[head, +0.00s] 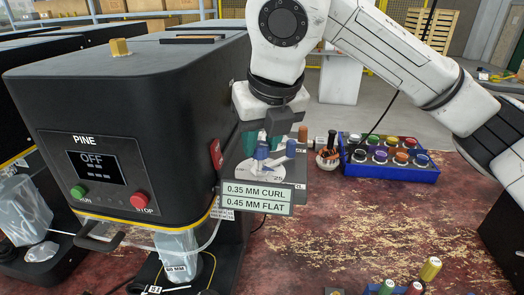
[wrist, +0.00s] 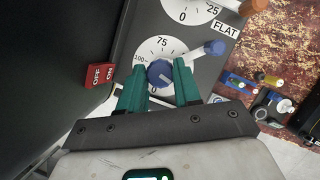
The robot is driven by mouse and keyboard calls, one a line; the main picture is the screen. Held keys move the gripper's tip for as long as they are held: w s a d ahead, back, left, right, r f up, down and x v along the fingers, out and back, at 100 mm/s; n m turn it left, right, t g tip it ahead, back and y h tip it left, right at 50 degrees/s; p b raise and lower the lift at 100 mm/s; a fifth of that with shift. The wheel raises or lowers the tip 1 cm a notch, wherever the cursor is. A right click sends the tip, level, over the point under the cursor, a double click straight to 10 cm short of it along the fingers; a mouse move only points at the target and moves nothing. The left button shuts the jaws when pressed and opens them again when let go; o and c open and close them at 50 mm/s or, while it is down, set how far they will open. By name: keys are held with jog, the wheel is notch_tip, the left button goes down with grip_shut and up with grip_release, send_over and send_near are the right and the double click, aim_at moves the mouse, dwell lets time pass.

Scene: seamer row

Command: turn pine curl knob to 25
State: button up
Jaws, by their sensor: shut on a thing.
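The PINE machine (head: 120,130) is a large black box at the left, its screen reading OFF. On its right side a grey panel carries a white dial (head: 262,170) with a blue knob (head: 262,152). In the wrist view this dial (wrist: 150,48) shows 75, 100 and 0; the blue knob (wrist: 160,73) sits at its middle. My gripper (wrist: 160,88) has teal fingers on either side of the blue knob and is shut on it. The fingers hide the lower part of the dial, and I cannot read where the knob points.
A second dial (wrist: 188,8) marked FLAT lies beyond. A blue-ended lever (wrist: 215,48) and an orange-brown one (wrist: 248,8) stand beside the dials. A red OFF/ON switch (wrist: 98,74) is at the left. A blue box of coloured knobs (head: 390,170) stands on the worn red table.

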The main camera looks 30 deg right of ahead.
jog(key=shift+m+h+b, duration=0.3)
jog(key=shift+m+b, duration=0.15)
jog(key=shift+m, duration=0.45)
jog(key=o, duration=1.1)
jog(key=shift+c, duration=0.2)
jog(key=shift+r, duration=0.1)
jog(key=b+v, duration=0.1)
jog(key=v, duration=0.9)
jog(key=shift+r+b, duration=0.3)
jog(key=shift+a, duration=0.15)
